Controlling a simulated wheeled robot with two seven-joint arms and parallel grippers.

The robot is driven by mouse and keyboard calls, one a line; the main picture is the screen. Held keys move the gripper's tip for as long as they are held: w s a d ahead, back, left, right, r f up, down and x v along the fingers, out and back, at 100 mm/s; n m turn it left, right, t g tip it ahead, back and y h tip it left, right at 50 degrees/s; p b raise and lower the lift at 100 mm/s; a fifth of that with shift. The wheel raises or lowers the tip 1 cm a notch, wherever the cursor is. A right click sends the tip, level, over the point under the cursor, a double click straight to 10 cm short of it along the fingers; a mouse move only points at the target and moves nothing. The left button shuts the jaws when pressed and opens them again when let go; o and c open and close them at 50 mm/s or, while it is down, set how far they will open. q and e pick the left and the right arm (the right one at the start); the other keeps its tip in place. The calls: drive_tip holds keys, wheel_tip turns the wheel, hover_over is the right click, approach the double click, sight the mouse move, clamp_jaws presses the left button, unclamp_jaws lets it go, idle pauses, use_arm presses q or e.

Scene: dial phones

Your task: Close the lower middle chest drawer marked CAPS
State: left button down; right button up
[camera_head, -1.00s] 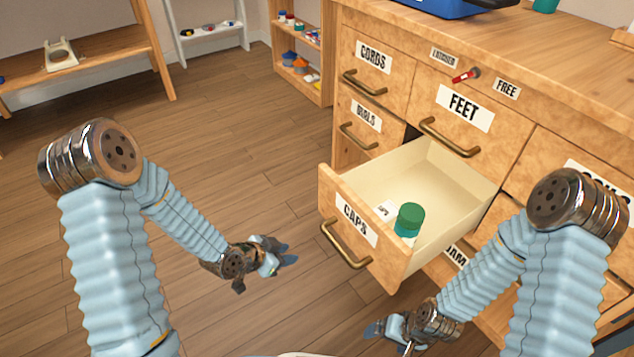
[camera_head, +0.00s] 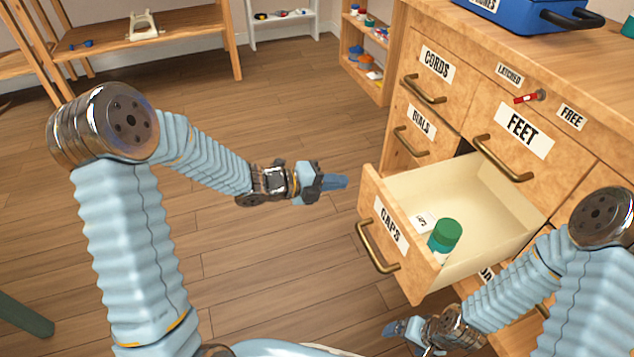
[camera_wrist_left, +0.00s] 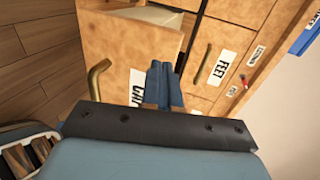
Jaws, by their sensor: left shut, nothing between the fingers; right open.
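The CAPS drawer (camera_head: 375,215) stands pulled out of the chest in the head view, with its brass handle (camera_head: 376,250) on the front. A green-lidded jar (camera_head: 443,238) and a small white card lie inside it. The drawer front also shows in the left wrist view (camera_wrist_left: 115,85), partly hidden by my gripper. My left gripper (camera_head: 340,182) is shut and empty, just left of the drawer front's upper left corner and apart from it in the head view. My right gripper (camera_head: 393,329) is open and empty, low in front of the drawer and below it.
Above are the closed FEET drawer (camera_head: 505,150), the CORDS drawer (camera_head: 428,85) and the DIALS drawer (camera_head: 405,138). A red-tipped latch (camera_head: 530,97) sits between LATCHED and FREE labels. A blue toolbox (camera_head: 520,12) stands on top. The floor left of the chest is clear.

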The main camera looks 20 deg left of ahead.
sight(368, 177)
use_arm(q)
drive_tip(key=x, duration=0.2)
drive_tip(key=r+x, duration=0.1)
drive_tip(key=x, duration=0.2)
drive_tip(key=shift+d+r, duration=0.1)
drive_tip(key=shift+d, duration=0.05)
drive_tip(key=shift+w, duration=0.1)
